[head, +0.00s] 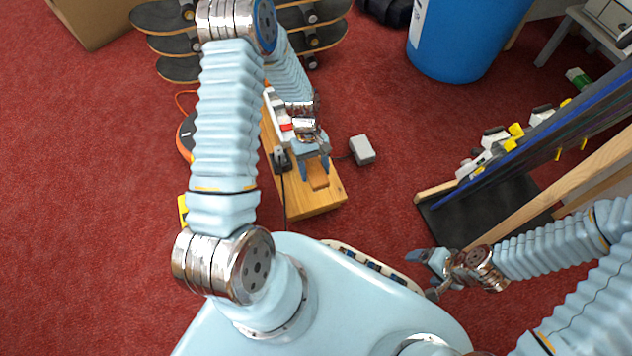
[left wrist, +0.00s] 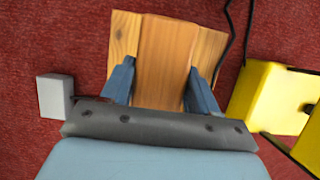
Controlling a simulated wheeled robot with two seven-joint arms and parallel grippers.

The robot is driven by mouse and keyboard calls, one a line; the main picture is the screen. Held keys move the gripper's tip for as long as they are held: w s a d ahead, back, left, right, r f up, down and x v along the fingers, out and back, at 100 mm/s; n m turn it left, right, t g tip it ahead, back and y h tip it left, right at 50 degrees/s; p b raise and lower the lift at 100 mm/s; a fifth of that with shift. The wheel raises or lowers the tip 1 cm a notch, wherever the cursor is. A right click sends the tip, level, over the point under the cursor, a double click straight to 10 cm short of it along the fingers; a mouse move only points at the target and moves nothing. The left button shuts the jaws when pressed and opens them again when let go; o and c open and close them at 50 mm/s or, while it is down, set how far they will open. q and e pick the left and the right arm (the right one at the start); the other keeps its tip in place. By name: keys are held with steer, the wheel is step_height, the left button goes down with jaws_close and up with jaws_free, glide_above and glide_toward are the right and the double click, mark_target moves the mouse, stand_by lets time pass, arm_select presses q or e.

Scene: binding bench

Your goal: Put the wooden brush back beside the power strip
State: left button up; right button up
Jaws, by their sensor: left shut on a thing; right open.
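The wooden brush (head: 317,178) is a reddish-brown block at the near end of a pale wooden plank (head: 312,207). My left gripper (head: 314,168) is shut on it from above. In the left wrist view the brush (left wrist: 165,62) lies between the two blue fingers (left wrist: 158,88), with the plank (left wrist: 123,38) showing on both sides beneath it. I cannot tell whether the brush touches the plank. The white power strip (head: 278,112) with a red switch lies further back on the plank, partly hidden by my left arm. My right gripper (head: 432,272) is open and empty at the lower right.
A grey adapter box (head: 362,150) lies on the red carpet right of the plank. A black plug (head: 281,159) with a cord is at the plank's left edge. A blue bin (head: 456,38), skateboards (head: 180,68) and a rack (head: 530,140) stand around. A yellow object (left wrist: 262,95) is near my left wrist.

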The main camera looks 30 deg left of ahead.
mark_target(313, 165)
arm_select(q)
steer(key=shift+s+d+f, duration=0.15)
steer(key=shift+d+f, duration=0.05)
steer(key=shift+f, duration=0.15)
steer(key=shift+w+a+b+x, duration=0.15)
steer(key=shift+b+x, duration=0.15)
steer(key=shift+x, duration=0.8)
steer(key=shift+w+a+b+x, duration=0.1)
steer(key=shift+b+x, duration=0.15)
steer(key=shift+x, duration=0.85)
steer(key=shift+f, duration=0.25)
steer(key=o, duration=1)
steer(key=shift+r, duration=0.25)
steer(key=p+v, duration=0.2)
steer(key=v, duration=1)
steer(key=shift+s+f, duration=0.1)
